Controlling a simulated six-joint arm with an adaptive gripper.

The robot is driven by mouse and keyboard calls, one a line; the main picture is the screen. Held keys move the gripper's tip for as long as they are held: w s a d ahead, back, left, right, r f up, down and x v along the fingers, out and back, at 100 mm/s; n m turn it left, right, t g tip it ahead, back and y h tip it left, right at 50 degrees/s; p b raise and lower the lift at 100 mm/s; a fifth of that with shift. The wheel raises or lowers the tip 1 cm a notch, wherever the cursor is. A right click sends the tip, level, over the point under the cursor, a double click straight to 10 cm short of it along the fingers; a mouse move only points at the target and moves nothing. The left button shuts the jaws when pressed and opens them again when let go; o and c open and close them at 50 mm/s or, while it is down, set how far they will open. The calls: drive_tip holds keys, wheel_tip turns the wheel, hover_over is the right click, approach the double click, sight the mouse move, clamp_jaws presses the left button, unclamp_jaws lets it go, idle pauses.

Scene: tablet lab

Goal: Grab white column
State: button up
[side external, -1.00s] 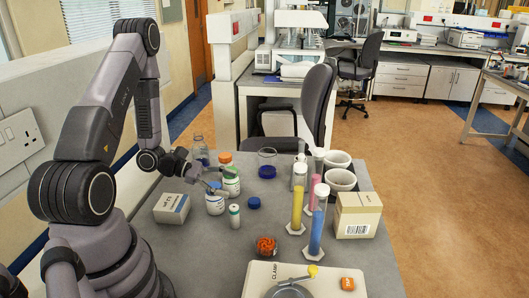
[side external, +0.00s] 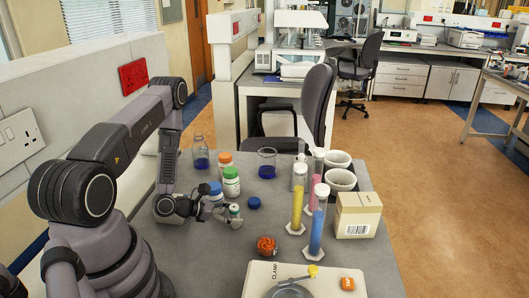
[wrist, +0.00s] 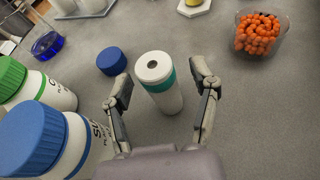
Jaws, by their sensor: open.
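The white column (wrist: 163,86) is a small white cylinder with a teal band near its top and a dark hole in its top face. It stands upright on the grey bench. In the side view its top (side external: 234,209) shows, and my gripper partly hides its lower part. My gripper (wrist: 164,84) is open, with one finger on each side of the column. In the wrist view gaps show between both fingers and the column. In the side view my gripper (side external: 236,221) is low over the bench at the column.
A blue-capped white bottle (wrist: 42,140) and a green-capped one (wrist: 38,88) stand close on the left. A loose blue cap (wrist: 111,61) lies behind the column. A jar of orange pieces (wrist: 259,34) stands to the right. Tall cylinders (side external: 317,220) and a carton (side external: 358,215) are farther right.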

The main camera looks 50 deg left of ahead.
drive_tip(key=shift+w+f, duration=0.1)
drive_tip(key=shift+w, duration=0.05)
clamp_jaws()
idle(0.4)
